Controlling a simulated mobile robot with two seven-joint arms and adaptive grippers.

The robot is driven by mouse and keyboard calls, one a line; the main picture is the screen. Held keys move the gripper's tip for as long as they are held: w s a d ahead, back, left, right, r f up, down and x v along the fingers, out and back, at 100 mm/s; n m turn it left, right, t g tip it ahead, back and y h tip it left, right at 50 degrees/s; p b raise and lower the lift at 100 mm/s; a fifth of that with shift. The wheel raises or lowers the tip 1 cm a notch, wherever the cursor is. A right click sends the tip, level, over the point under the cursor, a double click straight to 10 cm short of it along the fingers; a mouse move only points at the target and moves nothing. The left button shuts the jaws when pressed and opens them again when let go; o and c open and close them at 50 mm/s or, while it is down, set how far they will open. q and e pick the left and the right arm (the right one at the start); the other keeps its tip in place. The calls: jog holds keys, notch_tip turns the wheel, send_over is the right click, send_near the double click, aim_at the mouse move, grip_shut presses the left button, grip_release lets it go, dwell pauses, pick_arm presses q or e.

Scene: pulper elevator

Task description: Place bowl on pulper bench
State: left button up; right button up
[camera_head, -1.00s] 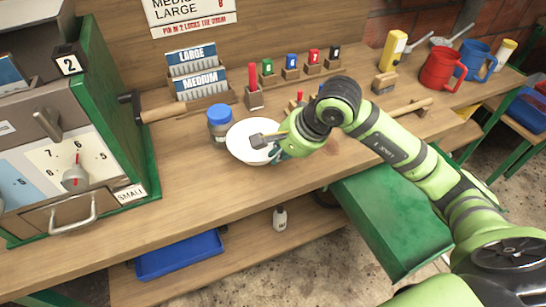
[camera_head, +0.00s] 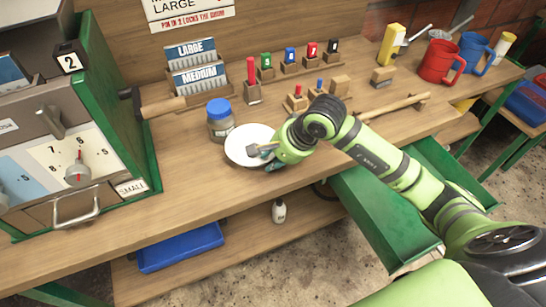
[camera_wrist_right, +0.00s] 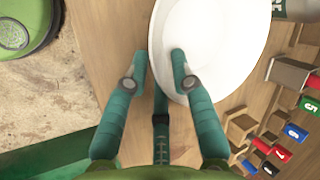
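The white bowl (camera_head: 240,143) appears to rest upright on the wooden bench (camera_head: 190,188), just right of a blue-lidded jar. My right gripper (camera_head: 258,153) is at the bowl's near right edge. In the right wrist view the bowl (camera_wrist_right: 222,45) fills the upper middle. The right gripper's fingers (camera_wrist_right: 158,58) are spread on either side of the rim, one over the bowl's inside and one outside it, with a visible gap. The bowl's underside is hidden. My left gripper is not in view.
The jar (camera_head: 220,128) stands close beside the bowl. The green machine (camera_head: 105,95) is at the left. Coloured stamps (camera_head: 290,60) and wooden blocks line the back; a red mug (camera_head: 438,64) and blue mug (camera_head: 476,52) are at the right. The bench front left of the bowl is clear.

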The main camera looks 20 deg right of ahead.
jog(key=shift+d+r, duration=0.1)
jog(key=shift+r, duration=0.25)
jog(key=b+v, duration=0.1)
jog(key=v, duration=1)
jog(key=shift+s+r, duration=0.2)
jog(key=shift+s, duration=0.05)
jog(key=shift+d, duration=0.1)
